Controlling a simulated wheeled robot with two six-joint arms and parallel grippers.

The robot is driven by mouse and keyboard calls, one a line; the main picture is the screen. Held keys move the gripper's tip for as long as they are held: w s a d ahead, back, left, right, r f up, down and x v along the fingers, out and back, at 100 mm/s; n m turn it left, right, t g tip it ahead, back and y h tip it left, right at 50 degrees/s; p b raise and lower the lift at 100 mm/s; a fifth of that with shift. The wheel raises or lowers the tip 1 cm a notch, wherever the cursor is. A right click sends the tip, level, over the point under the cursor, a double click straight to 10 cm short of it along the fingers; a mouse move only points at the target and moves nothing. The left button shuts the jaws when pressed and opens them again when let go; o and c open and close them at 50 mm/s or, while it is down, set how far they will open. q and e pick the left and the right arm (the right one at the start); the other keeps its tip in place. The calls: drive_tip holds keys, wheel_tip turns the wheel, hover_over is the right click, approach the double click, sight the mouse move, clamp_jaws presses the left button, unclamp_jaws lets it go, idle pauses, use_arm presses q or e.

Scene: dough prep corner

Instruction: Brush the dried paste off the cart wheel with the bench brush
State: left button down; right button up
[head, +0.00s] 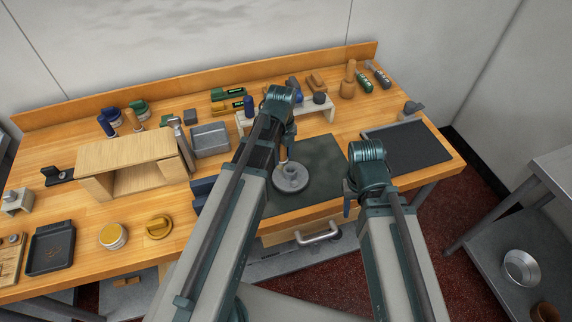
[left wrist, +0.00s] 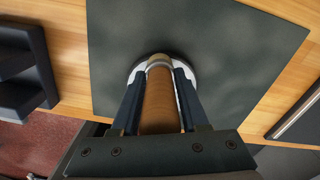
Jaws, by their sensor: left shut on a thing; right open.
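The cart wheel (head: 291,178), a grey disc with a raised hub, lies flat on the dark mat (head: 318,160). My left gripper (head: 286,142) is over it, shut on the wooden handle of the bench brush (left wrist: 159,100). In the left wrist view the handle lies between the fingers, and its pale metal collar is in front of the wheel (left wrist: 135,73). The bristles are hidden, so I cannot tell whether they touch the wheel. Dried paste cannot be made out. My right gripper (head: 348,203) is open and empty, near the mat's front right edge.
A wooden riser (head: 128,160) and a grey metal bin (head: 210,139) stand left of the mat. A low white shelf (head: 318,112) stands behind it. A dark tray (head: 415,145) is on the right. A jar (head: 113,236) and a dark dish (head: 52,248) are front left.

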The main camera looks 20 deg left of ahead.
use_arm(q)
drive_tip(key=shift+r, duration=0.1)
drive_tip(key=shift+r+p, duration=0.55)
drive_tip(key=shift+p, duration=0.1)
wheel_tip(320, 180, up, 7)
drive_tip(key=p, duration=0.7)
